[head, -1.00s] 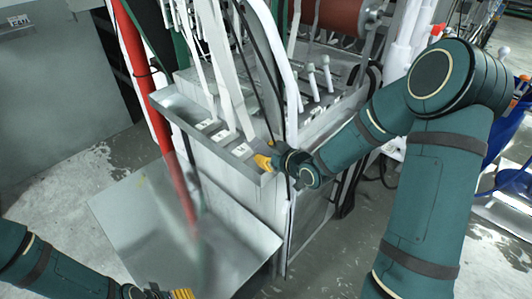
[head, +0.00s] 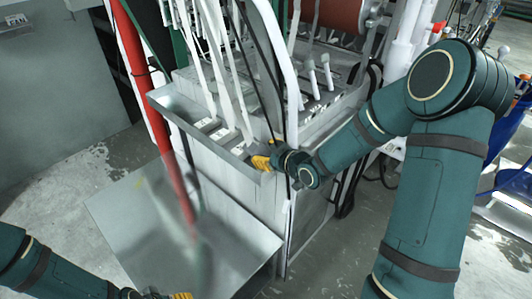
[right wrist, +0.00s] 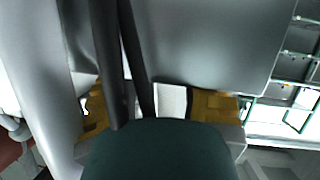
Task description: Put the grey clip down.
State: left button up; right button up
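My right gripper (head: 262,163) is at the right end of the long metal tray (head: 178,122) on the machine's front. Its yellow fingers also show in the right wrist view (right wrist: 160,108), standing well apart. A pale patch shows between them, partly behind dark strips. I cannot tell whether it is a clip or the tray. Several small grey-white clips (head: 221,134) lie in a row in the tray, at the lower ends of pale webbing strips (head: 212,75). I cannot single out the grey clip. My left gripper (head: 180,296) is mostly cut off at the bottom edge.
A red upright pipe (head: 150,110) stands left of the tray. A flat metal plate (head: 135,215) lies below and in front. Dark cables hang close to my right gripper. A reddish roller (head: 335,14) is at the top. Bare floor is to the left.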

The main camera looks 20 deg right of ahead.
jog(key=shift+s+f+g, duration=0.25)
jog(key=shift+f+g, duration=0.05)
jog(key=shift+f, duration=0.15)
jog(key=shift+w+r+p, duration=0.1)
jog(key=shift+r+p, duration=0.4)
jog(key=shift+p, duration=0.3)
jog(key=shift+s+d+r, duration=0.15)
jog(key=shift+s+r, duration=0.05)
jog(key=shift+p+v, duration=0.6)
jog(key=shift+v, duration=5.25)
jog(key=a+f+m+g, duration=0.45)
jog(key=a+f, duration=0.45)
jog(key=f, duration=0.4)
pick_arm(q)
jog(key=r, duration=0.1)
jog(key=w+r, duration=0.1)
jog(key=shift+r, duration=0.35)
pick_arm(e)
jog(key=s+a+f+m+g, duration=0.3)
jog(key=s+a+f+g, duration=0.3)
jog(key=s+a+f, duration=0.4)
jog(key=shift+s+a+f+m, duration=0.15)
jog(key=shift+s+f+m, duration=0.2)
jog(key=shift+f, duration=0.55)
